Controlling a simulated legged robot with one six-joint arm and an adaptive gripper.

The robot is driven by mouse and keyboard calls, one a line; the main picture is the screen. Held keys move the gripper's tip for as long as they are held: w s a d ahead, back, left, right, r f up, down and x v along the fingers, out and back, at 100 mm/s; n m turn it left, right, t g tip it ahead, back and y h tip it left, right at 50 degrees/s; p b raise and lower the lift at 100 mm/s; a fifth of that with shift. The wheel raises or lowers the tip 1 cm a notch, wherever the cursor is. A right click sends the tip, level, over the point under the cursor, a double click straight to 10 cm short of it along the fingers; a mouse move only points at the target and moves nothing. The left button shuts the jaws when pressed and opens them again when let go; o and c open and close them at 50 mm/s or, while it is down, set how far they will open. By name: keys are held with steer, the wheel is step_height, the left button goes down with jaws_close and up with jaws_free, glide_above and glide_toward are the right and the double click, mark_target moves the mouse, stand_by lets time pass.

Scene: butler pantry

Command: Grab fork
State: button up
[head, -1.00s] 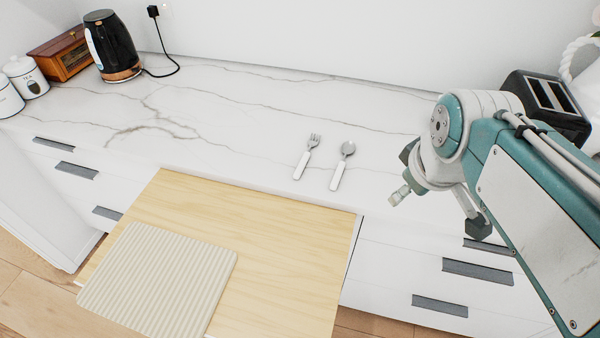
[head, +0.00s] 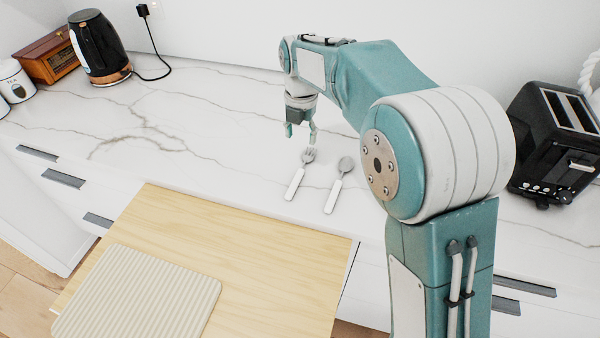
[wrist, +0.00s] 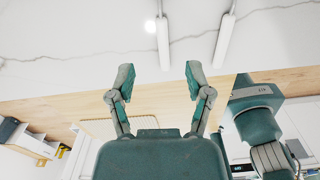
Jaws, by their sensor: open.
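The fork (head: 295,183) lies on the white marble counter, its tines pointing away from me and its pale handle toward the front edge. My gripper (head: 301,132) is open and empty, fingers pointing down. In the head view it appears just beyond the fork's tines; its exact height is hard to tell. In the wrist view, the fork's handle (wrist: 163,45) shows beyond and between the open fingertips (wrist: 158,78); its head is out of that view.
A spoon (head: 333,197) lies close to the fork's right, also in the wrist view (wrist: 225,40). A wooden board (head: 270,260) with a ribbed mat (head: 140,300) is in front. A toaster (head: 555,145) stands right, a kettle (head: 98,48) far left. Counter left of the fork is clear.

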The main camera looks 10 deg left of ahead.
glide_above(299, 171)
steer(key=f, duration=0.5)
steer(key=shift+w+a+f, duration=0.15)
steer(key=shift+w+f, duration=0.05)
steer(key=shift+w, duration=0.2)
steer(key=f, duration=0.4)
steer(key=s+f, duration=0.1)
steer(key=f, duration=0.1)
steer(key=shift+d, duration=0.2)
steer(key=shift+r, duration=0.1)
jaws_close()
